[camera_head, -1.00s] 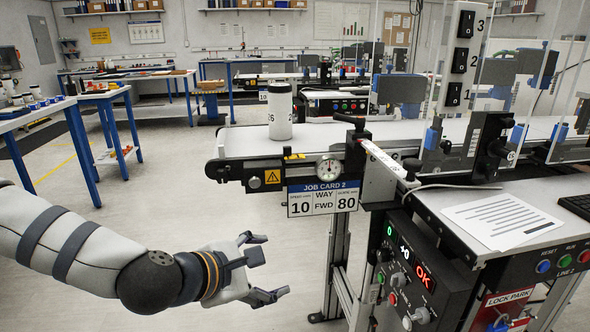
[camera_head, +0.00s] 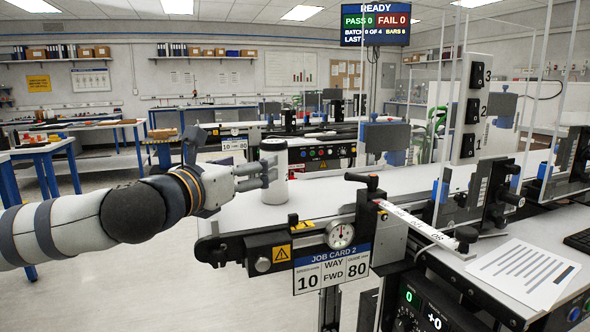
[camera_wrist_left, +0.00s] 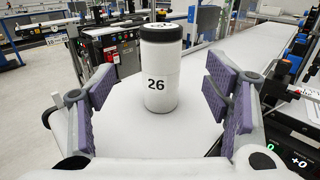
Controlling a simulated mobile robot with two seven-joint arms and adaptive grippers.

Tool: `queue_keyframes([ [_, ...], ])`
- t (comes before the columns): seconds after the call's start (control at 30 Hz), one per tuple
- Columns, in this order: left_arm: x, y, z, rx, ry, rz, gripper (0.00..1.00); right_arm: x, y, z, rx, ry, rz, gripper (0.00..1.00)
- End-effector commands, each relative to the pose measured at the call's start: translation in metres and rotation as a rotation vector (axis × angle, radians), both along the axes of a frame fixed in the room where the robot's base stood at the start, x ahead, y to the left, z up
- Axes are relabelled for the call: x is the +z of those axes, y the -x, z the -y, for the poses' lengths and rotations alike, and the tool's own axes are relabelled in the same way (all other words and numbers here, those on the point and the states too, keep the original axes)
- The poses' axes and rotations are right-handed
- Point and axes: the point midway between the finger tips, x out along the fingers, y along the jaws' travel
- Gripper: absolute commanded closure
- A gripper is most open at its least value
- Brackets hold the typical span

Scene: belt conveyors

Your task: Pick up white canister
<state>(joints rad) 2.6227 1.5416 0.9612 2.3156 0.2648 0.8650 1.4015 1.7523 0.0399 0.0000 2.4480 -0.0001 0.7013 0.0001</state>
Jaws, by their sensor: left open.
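The white canister (camera_head: 273,181) has a dark band near its top and stands upright on the near end of the belt conveyor (camera_head: 325,194). In the left wrist view the canister (camera_wrist_left: 160,75) shows the number 26 and stands ahead, between the lines of the two fingers. My left gripper (camera_head: 268,172) is at the canister's left side in the head view. In the wrist view my left gripper (camera_wrist_left: 168,108) is open, its purple pads apart on either side with clear gaps to the canister. My right gripper is not in view.
A gauge (camera_head: 340,235) and a black lever handle (camera_head: 362,180) sit on the conveyor's near side. Clear upright panels and a switch post (camera_head: 474,115) stand to the right. A paper sheet (camera_head: 522,270) lies at lower right. The belt around the canister is bare.

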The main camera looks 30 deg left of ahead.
Motion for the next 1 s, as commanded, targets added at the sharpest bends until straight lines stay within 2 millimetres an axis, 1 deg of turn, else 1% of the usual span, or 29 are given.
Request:
queue_keyframes([
  [0.03,-0.006,-0.012,-0.001,0.001,-0.003,-0.008,0.29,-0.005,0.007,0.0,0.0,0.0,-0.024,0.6],
  [0.1,-0.008,-0.029,-0.002,0.001,-0.005,-0.011,0.29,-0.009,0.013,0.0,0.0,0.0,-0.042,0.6],
  [0.2,-0.009,-0.05,-0.003,0.0,-0.004,-0.011,0.29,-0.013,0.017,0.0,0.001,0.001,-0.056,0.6],
  [0.37,-0.008,-0.07,-0.004,0.0,-0.004,-0.008,0.29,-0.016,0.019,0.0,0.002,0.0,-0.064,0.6],
  [0.5,-0.014,-0.097,-0.005,-0.001,-0.006,-0.01,0.29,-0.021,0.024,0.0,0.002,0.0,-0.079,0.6],
  [0.53,-0.013,-0.102,-0.006,-0.001,-0.005,-0.008,0.29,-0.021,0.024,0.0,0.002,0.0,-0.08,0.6],
  [0.6,-0.012,-0.111,-0.006,-0.001,-0.005,-0.006,0.29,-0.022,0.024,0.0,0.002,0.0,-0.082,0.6],
  [0.67,-0.011,-0.114,-0.007,-0.002,-0.006,-0.004,0.29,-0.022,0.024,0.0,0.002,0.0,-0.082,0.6],
  [0.87,-0.009,-0.115,-0.007,-0.003,-0.004,-0.002,0.29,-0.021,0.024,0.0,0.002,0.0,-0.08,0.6],
  [0.9,-0.009,-0.115,-0.007,-0.003,-0.004,-0.002,0.38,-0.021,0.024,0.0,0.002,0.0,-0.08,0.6],
  [0.97,-0.009,-0.114,-0.007,-0.002,-0.004,-0.002,0.52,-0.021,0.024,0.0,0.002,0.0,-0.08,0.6],
  [1.0,-0.009,-0.114,-0.007,-0.002,-0.004,-0.002,0.61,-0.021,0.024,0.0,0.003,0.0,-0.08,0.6],
])
